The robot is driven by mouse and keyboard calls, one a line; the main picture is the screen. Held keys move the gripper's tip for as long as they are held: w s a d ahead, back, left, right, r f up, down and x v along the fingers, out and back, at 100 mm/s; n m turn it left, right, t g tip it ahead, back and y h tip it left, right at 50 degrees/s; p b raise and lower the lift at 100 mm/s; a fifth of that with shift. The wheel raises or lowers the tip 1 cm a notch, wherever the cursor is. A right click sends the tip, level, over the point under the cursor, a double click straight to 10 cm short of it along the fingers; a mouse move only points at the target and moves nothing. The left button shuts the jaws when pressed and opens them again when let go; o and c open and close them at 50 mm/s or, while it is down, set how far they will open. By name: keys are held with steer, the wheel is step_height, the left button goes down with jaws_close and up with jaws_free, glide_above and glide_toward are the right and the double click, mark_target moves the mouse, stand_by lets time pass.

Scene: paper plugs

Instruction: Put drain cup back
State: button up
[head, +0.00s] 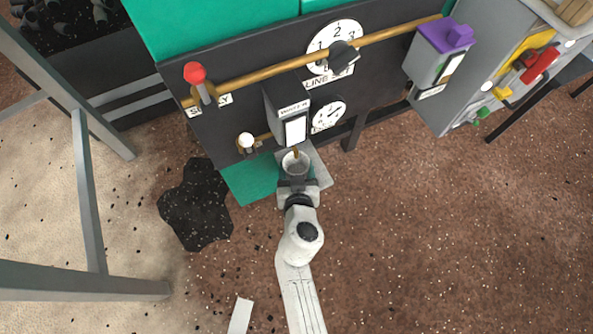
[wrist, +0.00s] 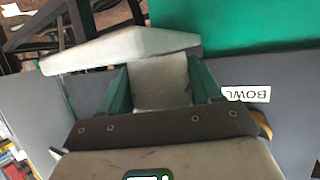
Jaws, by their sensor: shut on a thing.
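The drain cup (head: 294,165) is a small grey open-topped cup, seen from above in the head view. It is just below the grey WATER box (head: 288,108), with a thin brass spout (head: 296,152) over its mouth. My gripper (head: 297,183) is shut on the near side of the cup. In the wrist view my gripper's green fingers (wrist: 161,88) stand on either side of a grey metal surface (wrist: 160,80), which appears to be the cup. The cup's underside is hidden, so I cannot tell whether it rests on anything.
A pale plate (head: 320,170) and a green panel (head: 252,179) lie around the cup. A brass pipe with a red knob (head: 194,72) crosses the dark machine front above. A dark spill (head: 196,207) and a grey frame (head: 90,200) are at left.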

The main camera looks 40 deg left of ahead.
steer(key=shift+f, duration=0.15)
steer(key=o, duration=1)
steer(key=shift+o, duration=0.2)
steer(key=shift+r, duration=0.35)
steer(key=p+v, duration=0.3)
steer(key=v, duration=0.9)
steer(key=shift+f, duration=0.15)
